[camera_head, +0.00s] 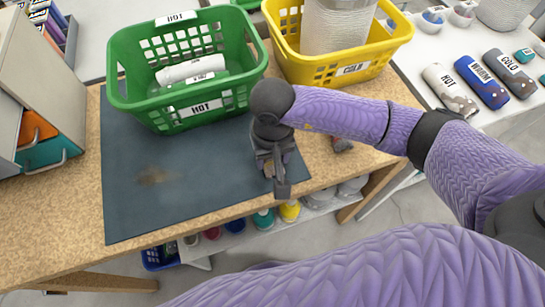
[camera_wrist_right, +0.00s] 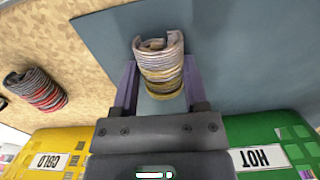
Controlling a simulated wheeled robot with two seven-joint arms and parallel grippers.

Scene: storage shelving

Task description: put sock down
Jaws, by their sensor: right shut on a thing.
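My right gripper (camera_head: 277,178) is over the right part of the dark mat (camera_head: 150,205) on the table. In the right wrist view its two fingers are shut on a rolled, striped sock (camera_wrist_right: 161,70) in grey and yellow, seen over the mat. Whether the sock touches the mat cannot be told. A second rolled sock (camera_wrist_right: 36,90), dark with red, lies on the bare tabletop; it also shows in the head view (camera_head: 342,145), partly hidden by my arm. My left gripper is not in view.
A green basket (camera_head: 205,112) labelled HOT holds white items at the mat's back edge. A yellow basket (camera_head: 352,70) labelled COLD stands right of it. The mat's left and middle are clear except for a brown stain (camera_head: 152,176).

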